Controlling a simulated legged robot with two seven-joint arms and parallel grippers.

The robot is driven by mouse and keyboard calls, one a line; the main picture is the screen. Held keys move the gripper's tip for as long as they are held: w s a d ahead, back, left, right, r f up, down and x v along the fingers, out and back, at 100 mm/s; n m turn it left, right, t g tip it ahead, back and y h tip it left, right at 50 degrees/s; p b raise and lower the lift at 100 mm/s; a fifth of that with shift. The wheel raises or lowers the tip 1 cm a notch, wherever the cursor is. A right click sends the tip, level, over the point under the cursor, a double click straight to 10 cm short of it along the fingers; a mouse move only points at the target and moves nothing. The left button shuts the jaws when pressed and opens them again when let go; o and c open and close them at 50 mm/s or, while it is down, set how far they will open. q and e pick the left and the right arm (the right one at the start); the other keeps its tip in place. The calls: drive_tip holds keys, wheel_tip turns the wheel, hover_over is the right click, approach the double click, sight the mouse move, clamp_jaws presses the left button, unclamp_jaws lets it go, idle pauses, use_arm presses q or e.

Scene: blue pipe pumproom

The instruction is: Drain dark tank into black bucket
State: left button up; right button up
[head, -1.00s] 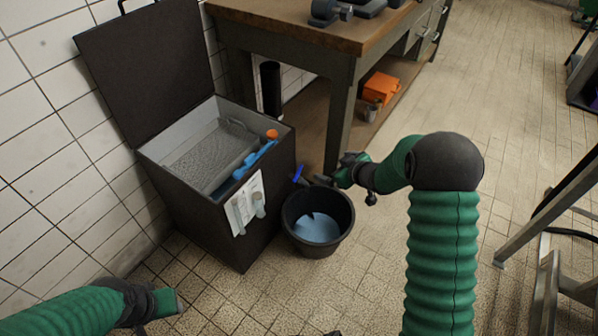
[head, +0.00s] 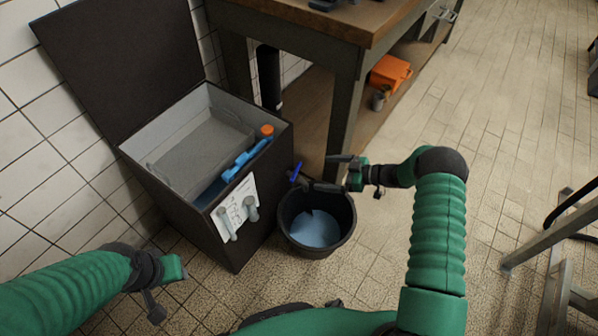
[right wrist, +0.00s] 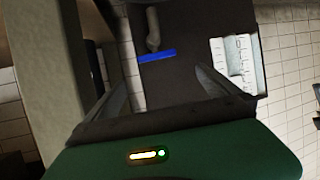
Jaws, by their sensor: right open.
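The dark tank (head: 190,222) stands at the wall with its lid (head: 125,50) raised. A grey tray shows inside, with bluish liquid beside it. The black bucket (head: 342,232) stands on the floor at the tank's right side and holds pale blue liquid. A blue valve handle (head: 295,171) sticks out of the tank's side above the bucket; it also shows in the right wrist view (right wrist: 156,56). My right gripper (head: 320,172) is open just right of the handle, with the handle ahead of its fingers and apart from them. My left gripper (head: 170,288) is left of the tank, its opening unclear.
A workbench (head: 345,95) stands behind the bucket, its leg close to my right gripper. An orange box (head: 390,71) sits on its lower shelf. A metal frame (head: 550,230) stands at right.

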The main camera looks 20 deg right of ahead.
sight(297, 171)
drive_tip(key=b+x, duration=0.1)
drive_tip(key=x, duration=0.2)
drive_tip(key=b+x, duration=0.2)
drive_tip(key=x, duration=0.2)
drive_tip(key=f+b+x, duration=0.1)
drive_tip(key=x, duration=0.2)
drive_tip(key=shift+w+d+f, duration=0.1)
drive_tip(key=shift+w+d, duration=0.05)
drive_tip(key=shift+w, duration=0.2)
drive_tip(key=shift+w+a, duration=0.1)
drive_tip(key=shift+a, duration=0.15)
use_arm(q)
drive_tip(key=f, duration=0.5)
drive_tip(key=shift+d+f, duration=0.1)
drive_tip(key=shift+d, duration=0.3)
drive_tip(key=shift+d, duration=0.1)
use_arm(e)
drive_tip(key=shift+d, duration=0.1)
drive_tip(key=shift+c, duration=0.3)
